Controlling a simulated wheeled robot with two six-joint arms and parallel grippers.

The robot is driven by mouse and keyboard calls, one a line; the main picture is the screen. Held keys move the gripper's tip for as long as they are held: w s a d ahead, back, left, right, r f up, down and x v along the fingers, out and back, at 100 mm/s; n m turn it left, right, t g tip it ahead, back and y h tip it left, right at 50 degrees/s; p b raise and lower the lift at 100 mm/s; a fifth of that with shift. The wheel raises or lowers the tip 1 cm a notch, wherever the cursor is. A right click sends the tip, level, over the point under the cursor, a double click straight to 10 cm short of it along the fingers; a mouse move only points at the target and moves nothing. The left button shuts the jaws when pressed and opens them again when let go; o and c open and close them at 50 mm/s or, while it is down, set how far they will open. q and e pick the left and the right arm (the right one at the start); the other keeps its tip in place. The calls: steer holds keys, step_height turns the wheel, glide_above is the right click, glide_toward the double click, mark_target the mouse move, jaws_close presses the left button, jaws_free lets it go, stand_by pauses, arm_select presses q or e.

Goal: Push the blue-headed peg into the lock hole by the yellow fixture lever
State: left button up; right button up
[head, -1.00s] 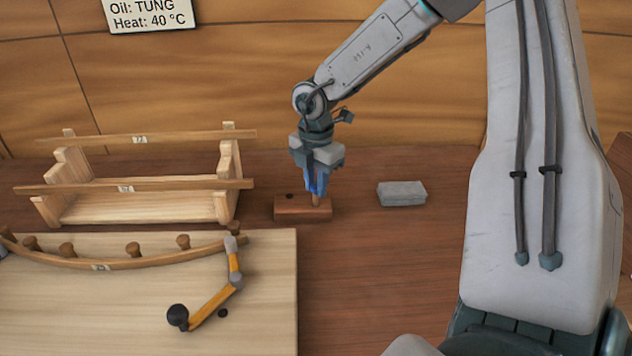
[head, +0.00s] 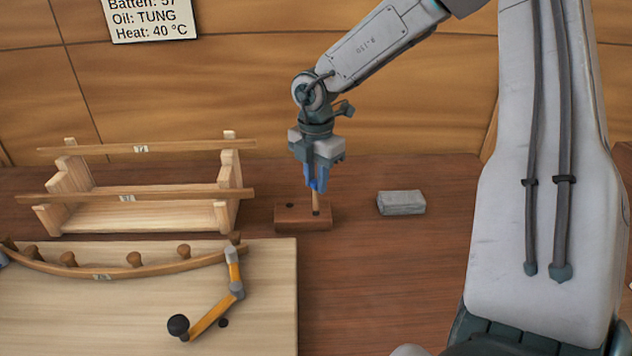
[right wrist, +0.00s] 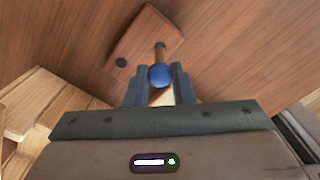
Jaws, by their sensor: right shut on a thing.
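My right gripper (head: 316,182) is shut on the blue-headed peg (head: 316,200), which stands upright over the small brown block (head: 290,220). The peg's lower end is at the block's right hole; I cannot tell if it is clear of it. In the right wrist view the blue head (right wrist: 160,76) sits between the fingers, with the block (right wrist: 140,42) beyond. The yellow fixture lever (head: 212,312) with a black knob lies on the pale board. The dark lock hole (head: 223,322) is beside the lever and empty.
A curved batten (head: 120,272) lies against several wooden pegs on the pale board (head: 265,320). A wooden rack (head: 150,214) with two battens stands behind it. A grey block (head: 401,203) lies to the right. The bench between the brown block and the board's right side is clear.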

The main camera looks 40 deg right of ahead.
steer(key=shift+r, duration=0.65)
arm_select(q)
steer(key=shift+r, duration=0.15)
arm_select(e)
step_height(320, 180, up, 2)
steer(key=p, duration=0.2)
steer(key=shift+r+p, duration=0.25)
steer(key=shift+p, duration=0.1)
arm_select(q)
steer(key=s+a+f+p, duration=0.1)
steer(key=s+f, duration=0.8)
steer(key=f, duration=0.3)
steer(key=shift+s+a, duration=0.35)
steer(key=shift+s, duration=0.05)
arm_select(e)
steer(key=shift+r, duration=0.75)
arm_select(q)
steer(key=shift+f, duration=0.1)
